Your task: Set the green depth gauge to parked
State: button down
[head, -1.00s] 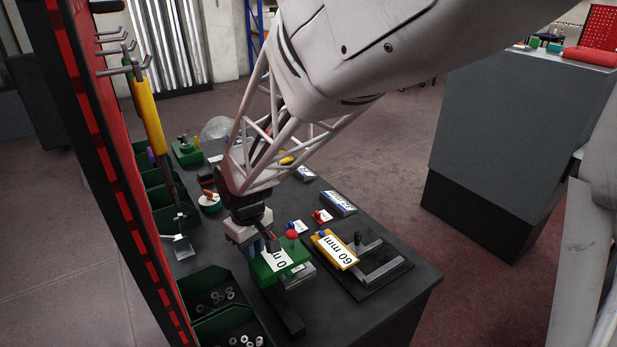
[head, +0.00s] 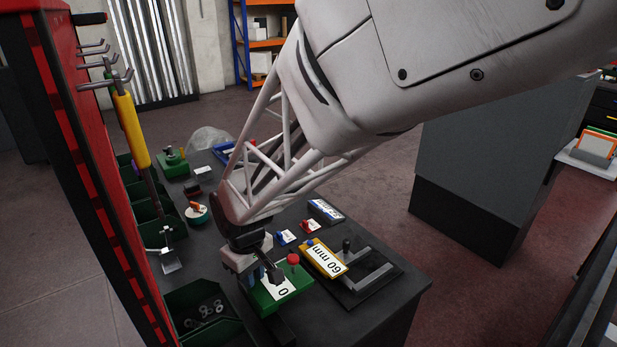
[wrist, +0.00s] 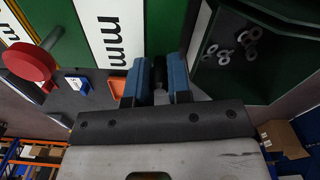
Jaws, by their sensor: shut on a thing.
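The green depth gauge (head: 268,300) is a green block with a white number label; a "0" shows in the head view, and "mm" shows in the wrist view on its green face (wrist: 83,22). A red round knob (head: 293,258) stands at its far side and shows at the left of the wrist view (wrist: 30,60). My gripper (head: 271,276) is down at the gauge. Its blue fingers (wrist: 161,82) are close together around a small dark handle (wrist: 160,70). The fingers partly cover the label and the handle.
A green bin of nuts (head: 195,312) lies to the left. Small blue (head: 285,238) and red (head: 310,226) items stand behind.

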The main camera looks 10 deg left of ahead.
aim_at(266, 301)
jog(key=shift+s+d, duration=2.1)
jog(key=shift+d, duration=0.05)
jog(key=c, duration=1.1)
grip_release()
jog(key=shift+o, duration=0.2)
notch_tip(266, 301, up, 8)
jog(key=shift+f, duration=0.1)
